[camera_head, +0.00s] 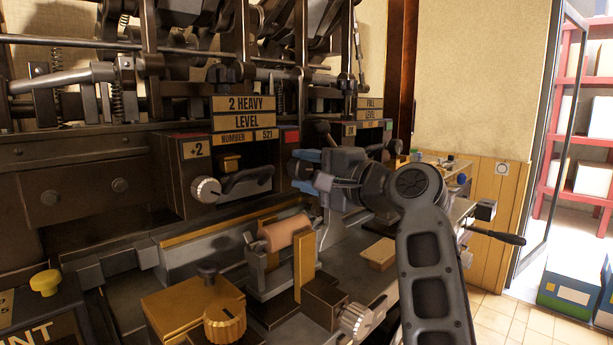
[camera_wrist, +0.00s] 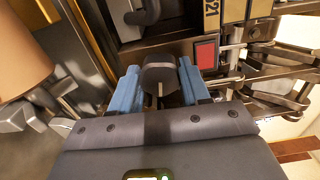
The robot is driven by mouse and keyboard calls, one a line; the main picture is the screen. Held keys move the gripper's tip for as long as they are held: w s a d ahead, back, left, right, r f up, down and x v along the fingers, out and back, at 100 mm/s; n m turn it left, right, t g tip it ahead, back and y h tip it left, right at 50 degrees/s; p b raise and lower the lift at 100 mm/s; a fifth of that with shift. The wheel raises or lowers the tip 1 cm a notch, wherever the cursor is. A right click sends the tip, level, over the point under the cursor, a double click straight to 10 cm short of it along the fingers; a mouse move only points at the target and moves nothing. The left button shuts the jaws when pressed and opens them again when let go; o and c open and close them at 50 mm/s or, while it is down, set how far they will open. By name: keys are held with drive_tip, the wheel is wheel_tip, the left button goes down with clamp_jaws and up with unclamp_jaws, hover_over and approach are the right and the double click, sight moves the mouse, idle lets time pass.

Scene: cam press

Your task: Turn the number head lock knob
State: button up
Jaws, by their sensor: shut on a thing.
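My gripper (camera_head: 300,171) is at the right side of the press's number head, just right of and below the red square on its panel. In the wrist view, its two blue fingers (camera_wrist: 158,78) are shut on a dark rounded knob (camera_wrist: 160,72). The knob has a pale line or slot on the side facing the wrist camera. I take it for the number head lock knob, though no label on it shows. In the head view the fingers and wrist mostly hide it. The number head panel (camera_head: 247,137) reads "NUMBER 521".
A ridged silver knob (camera_head: 206,190) and a black handle (camera_head: 247,180) sit left of my gripper. Below are a pinkish roller (camera_head: 286,233) and a brass knob (camera_head: 225,322). A lever with a black grip (camera_head: 500,237) sticks out at right. Open floor lies at lower right.

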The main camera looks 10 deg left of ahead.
drive_tip(key=n, duration=0.1)
drive_tip(key=n+b, duration=0.1)
drive_tip(key=n, duration=0.1)
drive_tip(key=n+b, duration=0.1)
drive_tip(key=shift+f+n, duration=0.3)
drive_tip(key=n+b, duration=0.2)
drive_tip(key=n, duration=0.2)
drive_tip(key=shift+n+b, duration=0.3)
drive_tip(key=shift+n, duration=0.1)
drive_tip(key=shift+r, duration=0.1)
drive_tip(key=o, duration=1.1)
drive_tip(key=shift+r, duration=0.1)
drive_tip(key=shift+c, duration=0.2)
drive_tip(key=v, duration=0.7)
drive_tip(key=shift+s+d, duration=0.25)
drive_tip(key=shift+d, duration=0.05)
